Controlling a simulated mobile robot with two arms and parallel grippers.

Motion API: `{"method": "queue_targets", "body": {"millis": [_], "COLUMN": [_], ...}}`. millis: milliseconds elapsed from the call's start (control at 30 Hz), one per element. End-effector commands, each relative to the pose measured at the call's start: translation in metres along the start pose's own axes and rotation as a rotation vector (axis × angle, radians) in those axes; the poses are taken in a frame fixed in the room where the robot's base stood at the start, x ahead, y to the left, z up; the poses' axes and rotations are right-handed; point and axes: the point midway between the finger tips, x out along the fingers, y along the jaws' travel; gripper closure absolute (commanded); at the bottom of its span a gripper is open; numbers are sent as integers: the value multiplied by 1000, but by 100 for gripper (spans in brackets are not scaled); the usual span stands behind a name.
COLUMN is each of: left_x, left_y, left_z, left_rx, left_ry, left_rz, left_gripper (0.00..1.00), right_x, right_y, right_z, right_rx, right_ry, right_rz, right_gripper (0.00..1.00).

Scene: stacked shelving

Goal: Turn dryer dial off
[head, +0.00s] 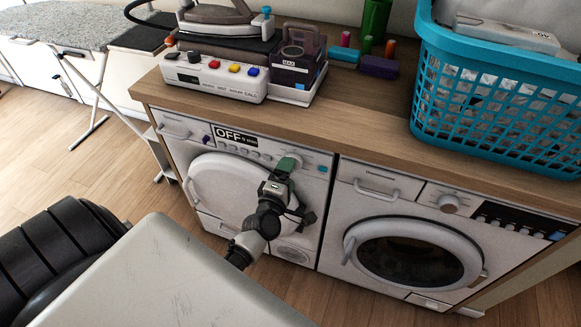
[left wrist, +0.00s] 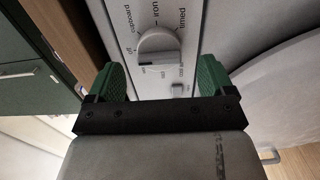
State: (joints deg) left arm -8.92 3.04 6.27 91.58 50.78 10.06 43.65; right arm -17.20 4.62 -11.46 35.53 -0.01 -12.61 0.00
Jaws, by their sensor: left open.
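The dryer (head: 218,182) is the white left machine under the counter. The dryer dial shows in the left wrist view (left wrist: 158,42) as a round light knob with a grey grip bar. Printed labels around it include "cupboard", "iron", "timed" and "off"; I cannot tell exactly which one it points to. My left gripper (head: 283,172) is at the dryer's control panel. Its green fingers are open in the left wrist view (left wrist: 161,74), one on each side just below the dial, with nothing held.
A washing machine (head: 400,235) stands to the right. An ironing board (head: 75,25) stands at the left. The wooden floor in front is partly clear.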

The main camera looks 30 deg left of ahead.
Motion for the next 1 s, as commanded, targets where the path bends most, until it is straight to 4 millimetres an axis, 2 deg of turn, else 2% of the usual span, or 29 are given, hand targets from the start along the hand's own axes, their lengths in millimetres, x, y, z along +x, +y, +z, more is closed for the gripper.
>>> {"method": "queue_targets", "body": {"millis": [33,200,400,1000], "left_x": [-13,-47,-71,-75], "left_y": [-2,-2,-1,0], "left_z": [0,0,0,0], "left_rx": [0,0,0,-1], "left_ry": [0,0,0,0], "left_rz": [-4,-3,-1,0], "left_gripper": [17,17,17,17], "right_x": [1,3,5,5], "right_y": [0,0,0,-1], "right_z": [0,0,0,0], "right_rx": [0,0,1,1], "right_ry": [0,0,0,0], "right_rz": [0,0,0,-1], "right_gripper": [100,100,100,100]}}
